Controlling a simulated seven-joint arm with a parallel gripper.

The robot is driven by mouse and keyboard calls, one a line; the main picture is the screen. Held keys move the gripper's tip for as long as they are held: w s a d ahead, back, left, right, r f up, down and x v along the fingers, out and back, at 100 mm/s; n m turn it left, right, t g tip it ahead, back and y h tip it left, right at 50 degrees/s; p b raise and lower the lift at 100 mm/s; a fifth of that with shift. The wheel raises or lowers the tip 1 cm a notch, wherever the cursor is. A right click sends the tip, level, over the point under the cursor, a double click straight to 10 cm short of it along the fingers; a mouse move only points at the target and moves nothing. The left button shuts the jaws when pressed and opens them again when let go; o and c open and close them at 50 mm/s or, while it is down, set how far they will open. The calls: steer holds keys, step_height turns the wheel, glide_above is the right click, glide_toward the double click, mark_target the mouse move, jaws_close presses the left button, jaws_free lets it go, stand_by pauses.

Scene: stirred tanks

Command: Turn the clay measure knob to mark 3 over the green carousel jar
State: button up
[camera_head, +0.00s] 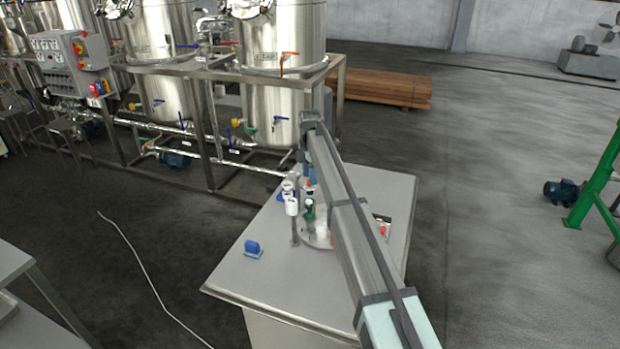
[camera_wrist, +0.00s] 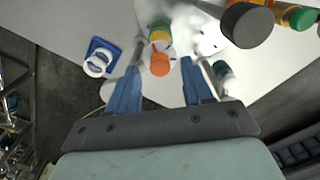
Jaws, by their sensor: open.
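A round orange, clay-coloured knob (camera_wrist: 160,64) shows in the wrist view, ahead of and between my fingertips. A green and yellow part (camera_wrist: 160,32) lies just behind it. My gripper (camera_wrist: 161,74) is open, its two blue fingers apart with a gap to the knob on each side; I see no contact. In the head view the small orange spot (camera_head: 309,184) is near my gripper's blue fingers, and a green piece (camera_head: 309,213) is below it over the pale round carousel (camera_head: 316,240). The mark numbers are too small to read.
A blue holder with a white ring (camera_wrist: 99,60) stands left of my fingers; a blue block (camera_head: 253,247) is on the table's left. A dark grey cylinder (camera_wrist: 248,25) and another green-and-orange jar (camera_wrist: 296,17) are at right. The table's front (camera_head: 285,290) is bare.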

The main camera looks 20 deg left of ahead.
steer(key=shift+f, duration=0.75)
jaws_close()
